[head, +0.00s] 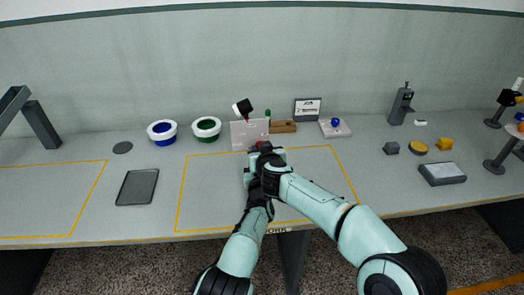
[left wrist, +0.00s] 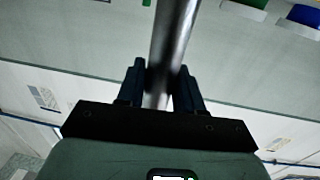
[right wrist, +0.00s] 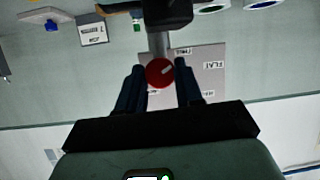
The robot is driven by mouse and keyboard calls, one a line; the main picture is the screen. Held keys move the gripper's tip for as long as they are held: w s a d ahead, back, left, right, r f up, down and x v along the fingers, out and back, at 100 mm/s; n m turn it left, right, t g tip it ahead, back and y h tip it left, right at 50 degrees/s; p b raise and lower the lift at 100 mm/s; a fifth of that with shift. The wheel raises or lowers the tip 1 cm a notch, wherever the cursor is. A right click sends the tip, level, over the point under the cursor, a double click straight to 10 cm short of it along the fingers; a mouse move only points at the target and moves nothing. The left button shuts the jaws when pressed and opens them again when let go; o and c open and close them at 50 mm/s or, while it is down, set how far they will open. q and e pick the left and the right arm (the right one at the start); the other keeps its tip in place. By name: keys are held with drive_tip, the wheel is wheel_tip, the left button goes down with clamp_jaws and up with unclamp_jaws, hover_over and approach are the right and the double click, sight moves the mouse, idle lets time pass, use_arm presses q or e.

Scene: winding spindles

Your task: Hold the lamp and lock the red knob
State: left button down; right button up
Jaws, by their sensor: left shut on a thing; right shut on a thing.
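The lamp has a black head (head: 243,108) that tilts above a pale upright panel (head: 249,133) at the middle of the table. In the left wrist view its grey metal post (left wrist: 172,45) runs between the fingers of my left gripper (left wrist: 160,90), which is shut on it. The red knob (right wrist: 160,72) lies between the fingertips of my right gripper (right wrist: 160,85), which is shut on it. Its pale pointer mark is slanted. The panel (right wrist: 210,72) behind it reads FLAT, with other labels partly hidden. In the head view my two hands overlap and hide most of the post.
Blue (head: 162,132) and green (head: 206,129) rimmed bowls stand left of the lamp. A dark tray (head: 137,187) lies at left. A wooden block (head: 283,127), a sign (head: 308,109) and a blue-knobbed plate (head: 335,128) stand right. Yellow lines mark the tabletop.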

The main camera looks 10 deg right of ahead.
drive_tip(key=shift+d+f+m+t+y, duration=0.1)
drive_tip(key=shift+m+t+y, duration=0.35)
drive_tip(key=shift+m+y, duration=1.4)
drive_tip(key=shift+f+m+t+y, duration=0.15)
drive_tip(key=shift+m+t+y, duration=0.45)
drive_tip(key=shift+m, duration=2.4)
drive_tip(key=shift+d+f+m+t+y, duration=0.1)
drive_tip(key=shift+m+t+y, duration=0.25)
drive_tip(key=shift+m+y, duration=1.55)
drive_tip(key=shift+a+r+m+h, duration=0.1)
drive_tip(key=shift+m+h, duration=0.45)
drive_tip(key=shift+m, duration=0.1)
drive_tip(key=o, duration=1)
drive_tip(key=shift+o, duration=0.2)
drive_tip(key=shift+d, duration=0.2)
